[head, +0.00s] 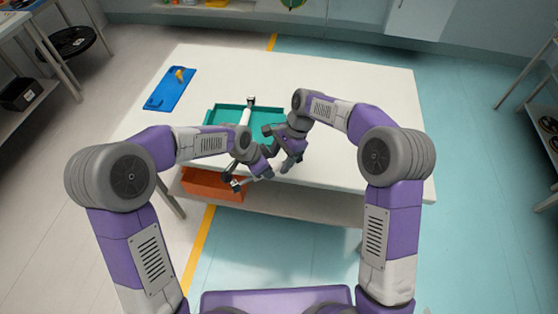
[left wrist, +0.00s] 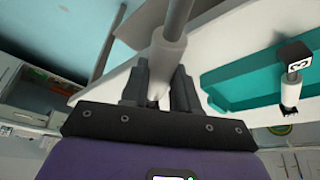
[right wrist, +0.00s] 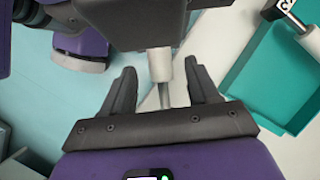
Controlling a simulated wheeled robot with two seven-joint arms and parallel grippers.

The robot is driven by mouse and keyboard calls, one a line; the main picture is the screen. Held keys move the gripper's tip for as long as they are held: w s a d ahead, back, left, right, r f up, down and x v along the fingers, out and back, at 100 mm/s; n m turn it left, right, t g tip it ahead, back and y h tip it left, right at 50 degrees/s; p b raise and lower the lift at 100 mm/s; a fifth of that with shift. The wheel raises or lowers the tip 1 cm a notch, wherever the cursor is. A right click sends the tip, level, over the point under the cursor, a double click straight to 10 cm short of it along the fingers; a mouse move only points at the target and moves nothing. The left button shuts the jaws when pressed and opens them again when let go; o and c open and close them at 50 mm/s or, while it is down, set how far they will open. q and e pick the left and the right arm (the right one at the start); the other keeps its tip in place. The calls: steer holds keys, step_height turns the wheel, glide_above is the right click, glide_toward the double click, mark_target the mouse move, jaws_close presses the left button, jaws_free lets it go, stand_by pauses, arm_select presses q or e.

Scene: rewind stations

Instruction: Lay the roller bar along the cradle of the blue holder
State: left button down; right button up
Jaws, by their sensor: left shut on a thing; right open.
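My left gripper (left wrist: 160,88) is shut on a roller bar (left wrist: 168,52), a grey rod with a white sleeve, held near the table's front edge. My right gripper (right wrist: 163,92) is open, its fingers on either side of the bar's grey rod (right wrist: 163,96); I cannot tell whether they touch it. In the head view both grippers are close together in front of the teal tray, and the arms hide most of the held bar. The blue holder (head: 165,97) lies at the table's far left with a small yellow piece (head: 180,74) on it. Its cradle is too small to make out.
A teal tray (head: 217,109) on the white table (head: 340,75) contains another white bar (head: 246,116) with a black end cap (left wrist: 293,52). An orange bin (head: 210,187) sits below the table's front edge. The table's back and right are clear.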

steer(key=v, duration=1)
arm_select(q)
steer(key=shift+r, duration=0.15)
arm_select(e)
step_height(320, 180, up, 7)
steer(key=m+y, duration=0.3)
steer(key=m, duration=2.5)
glide_above(279, 168)
arm_select(q)
steer(key=s+a+r+n+t+y, duration=0.2)
steer(key=s+a+r+n, duration=0.3)
steer(key=r+n, duration=0.3)
steer(key=shift+s+a+r, duration=0.4)
steer(key=shift+a+r, duration=0.15)
steer(key=shift+r, duration=0.2)
arm_select(e)
steer(key=x, duration=1.1)
steer(key=shift+w+a+f, duration=0.1)
steer(key=shift+w+a, duration=0.05)
steer(key=shift+a, duration=0.15)
